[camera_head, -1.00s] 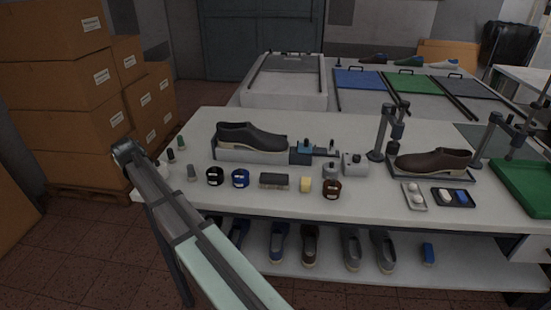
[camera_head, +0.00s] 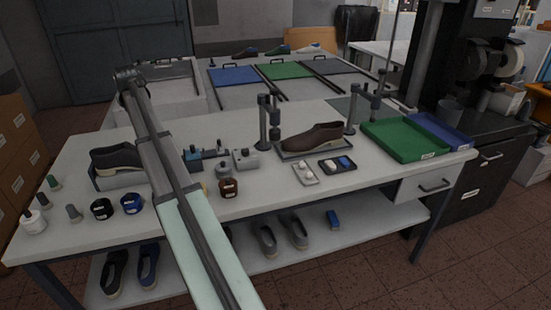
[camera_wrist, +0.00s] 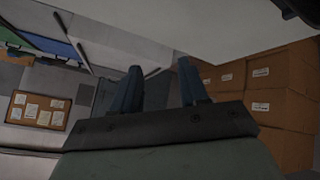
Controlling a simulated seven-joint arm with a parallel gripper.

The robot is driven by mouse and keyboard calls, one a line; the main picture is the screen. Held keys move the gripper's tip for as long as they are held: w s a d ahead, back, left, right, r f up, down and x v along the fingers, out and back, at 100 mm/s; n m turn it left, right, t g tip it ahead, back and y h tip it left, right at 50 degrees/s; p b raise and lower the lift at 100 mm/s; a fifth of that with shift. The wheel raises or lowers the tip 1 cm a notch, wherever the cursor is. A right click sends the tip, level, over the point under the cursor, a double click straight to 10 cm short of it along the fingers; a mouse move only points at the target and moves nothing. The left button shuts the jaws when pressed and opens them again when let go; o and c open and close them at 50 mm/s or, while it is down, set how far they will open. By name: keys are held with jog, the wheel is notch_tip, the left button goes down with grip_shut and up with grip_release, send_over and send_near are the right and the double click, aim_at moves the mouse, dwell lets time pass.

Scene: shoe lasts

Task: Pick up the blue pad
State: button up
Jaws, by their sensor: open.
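A small blue pad (camera_head: 345,162) sits in the right part of a dark tray (camera_head: 325,169) on the workbench, beside a white pad (camera_head: 331,166). A blue block (camera_head: 333,219) lies on the lower shelf; I cannot tell whether it is also a pad. My arm reaches up the left middle of the head view, far left of the tray. My gripper (camera_wrist: 160,65) shows in the wrist view with two dark fingers apart and nothing between them. The wrist view shows boxes and a wall, not the blue pad.
A light tray with round pieces (camera_head: 305,173) stands left of the dark tray. A brown shoe (camera_head: 312,137) on a stand and upright posts (camera_head: 264,122) are behind. A green tray (camera_head: 405,140) is to the right. The bench front near the dark tray is clear.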

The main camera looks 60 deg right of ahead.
jog(key=s+d+r+m+g, duration=0.1)
jog(key=s+d+r, duration=0.3)
jog(key=s+d, duration=0.4)
jog(key=s+d+r, duration=0.4)
jog(key=s+d, duration=0.3)
jog(key=d, duration=0.3)
jog(key=m+g+y, duration=0.5)
jog(key=m+g, duration=0.1)
jog(key=m, duration=0.1)
send_over(344, 160)
jog(key=f, duration=2.3)
jog(key=shift+w+a+f, duration=0.15)
jog(key=shift+w+f, duration=0.05)
jog(key=shift+f, duration=0.05)
jog(key=shift+s+f, duration=0.15)
jog(key=shift+f, duration=1.35)
jog(key=shift+s+f, duration=0.1)
jog(key=shift+f, duration=1.4)
jog(key=shift+c, duration=0.3)
jog(key=c, duration=0.7)
